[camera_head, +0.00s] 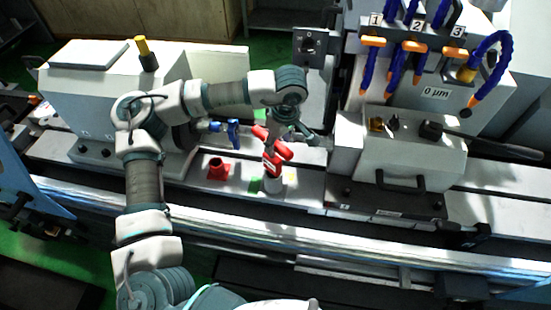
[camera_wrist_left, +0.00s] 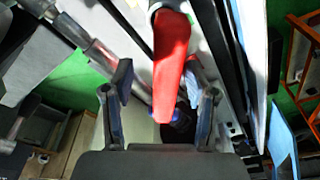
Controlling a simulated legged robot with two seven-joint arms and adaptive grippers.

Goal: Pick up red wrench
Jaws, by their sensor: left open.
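The red wrench (camera_head: 277,153) stands at the middle of the grinder's bed in the head view, on a pale round stand (camera_head: 274,184). In the left wrist view the red wrench (camera_wrist_left: 172,60) shows as a long red shape between the two fingers. My left gripper (camera_head: 298,135) is just behind and above it in the head view, partly hidden by its own wrist. In the wrist view my left gripper (camera_wrist_left: 160,82) is open, with a finger on each side of the wrench. I cannot tell whether a finger touches it. My right gripper is in neither view.
A red holder (camera_head: 217,169) and a blue part (camera_head: 233,132) are left of the wrench. A grey headstock (camera_head: 90,90) stands at the left. A machine block (camera_head: 400,150) with a black handle and blue hoses (camera_head: 490,65) stands close on the right.

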